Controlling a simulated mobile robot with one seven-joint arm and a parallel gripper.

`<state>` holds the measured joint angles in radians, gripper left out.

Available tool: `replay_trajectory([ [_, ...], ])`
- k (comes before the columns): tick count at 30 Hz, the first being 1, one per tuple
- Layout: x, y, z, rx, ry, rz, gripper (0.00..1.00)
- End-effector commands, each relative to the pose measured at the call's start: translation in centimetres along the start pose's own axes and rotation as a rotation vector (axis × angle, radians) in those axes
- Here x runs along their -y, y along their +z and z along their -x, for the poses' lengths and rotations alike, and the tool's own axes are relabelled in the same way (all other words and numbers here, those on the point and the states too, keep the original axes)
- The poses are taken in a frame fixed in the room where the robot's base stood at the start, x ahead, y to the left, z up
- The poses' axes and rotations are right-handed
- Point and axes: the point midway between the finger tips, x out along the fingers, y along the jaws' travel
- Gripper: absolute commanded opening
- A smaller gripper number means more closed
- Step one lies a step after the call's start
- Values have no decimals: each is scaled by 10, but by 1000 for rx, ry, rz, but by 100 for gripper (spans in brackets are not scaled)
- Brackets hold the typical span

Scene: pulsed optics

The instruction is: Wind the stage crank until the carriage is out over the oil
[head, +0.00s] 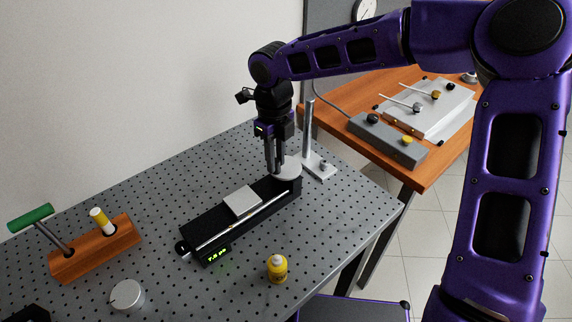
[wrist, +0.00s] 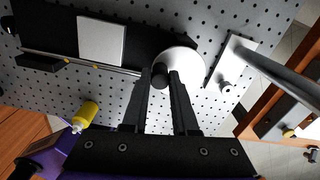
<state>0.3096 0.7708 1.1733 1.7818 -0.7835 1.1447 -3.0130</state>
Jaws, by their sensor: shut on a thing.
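The long black stage (head: 215,222) lies on the perforated table. Its square silver carriage plate (head: 242,201) sits around the middle of the rail and also shows in the wrist view (wrist: 101,40). A green-lit display (head: 217,254) is at the near end; I cannot read it surely. The crank is a pale round disc (head: 291,169) at the far end, also in the wrist view (wrist: 188,68), with a black knob (wrist: 160,70) near its rim. My gripper (head: 274,170) points down and is shut on this knob; the fingers hide it in the head view. No oil is clearly identifiable.
A yellow bottle (head: 277,268) stands right of the stage. A metal post on a base (head: 318,166) stands close beyond the crank. An orange bench (head: 340,92) adjoins behind.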

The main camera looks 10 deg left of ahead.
Motion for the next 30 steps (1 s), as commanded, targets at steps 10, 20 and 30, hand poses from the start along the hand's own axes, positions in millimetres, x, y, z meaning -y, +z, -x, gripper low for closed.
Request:
replay_trajectory([
  [10,-3,-7,-4,-7,11,163,0],
  [20,-2,-9,-2,-4,4,235,0],
  [30,-2,-8,-2,-3,2,234,52],
])
